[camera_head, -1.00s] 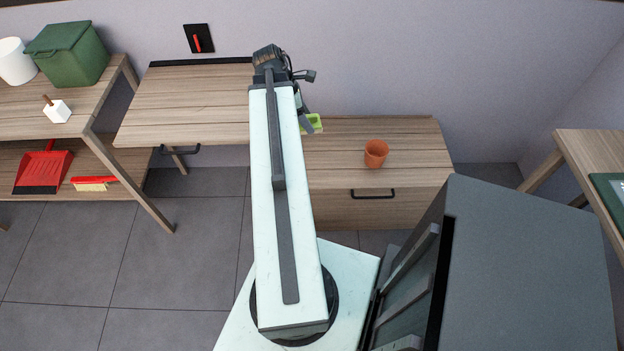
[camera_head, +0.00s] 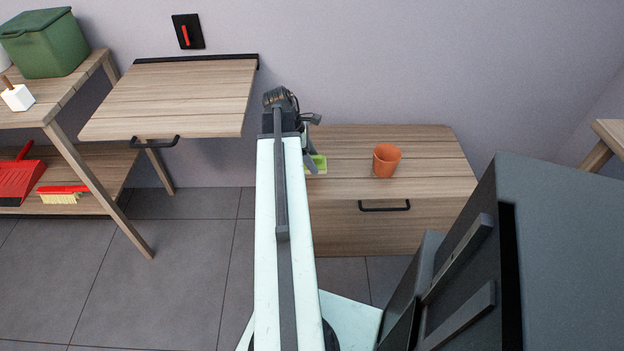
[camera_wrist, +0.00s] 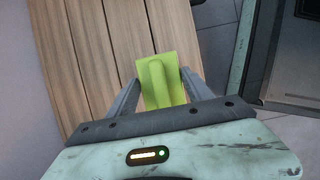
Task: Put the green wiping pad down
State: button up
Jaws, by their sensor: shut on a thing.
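The green wiping pad (camera_wrist: 158,80) is between the two fingers of my gripper (camera_wrist: 160,88) in the wrist view. My gripper is shut on it. In the head view the pad (camera_head: 318,163) shows as a small green patch beside my gripper (camera_head: 312,160), over the left part of the low wooden cabinet (camera_head: 340,187). My arm hides part of the pad there. I cannot tell whether the pad touches the cabinet top.
An orange pot (camera_head: 386,161) stands on the cabinet top, right of the pad. A wooden drop-leaf table (camera_head: 180,95) is at the left. A shelf with a red dustpan (camera_head: 18,178) and a brush (camera_head: 62,194) stands farther left. A dark grey appliance (camera_head: 560,240) is at the right front.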

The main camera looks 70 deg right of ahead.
aim_at(312, 179)
notch_tip(312, 179, down, 6)
jog(key=b, duration=0.4)
jog(key=shift+f+b, duration=0.15)
jog(key=shift+b, duration=0.15)
jog(key=shift+r, duration=0.25)
jog(key=shift+f, duration=0.2)
jog(key=o, duration=1.2)
jog(key=shift+r+p, duration=0.55)
jog(key=shift+p, duration=0.05)
jog(key=p+v, duration=1)
jog(key=v, duration=0.1)
jog(key=shift+w+a+r, duration=0.1)
jog(key=shift+w+r, duration=0.05)
jog(key=shift+w, duration=0.05)
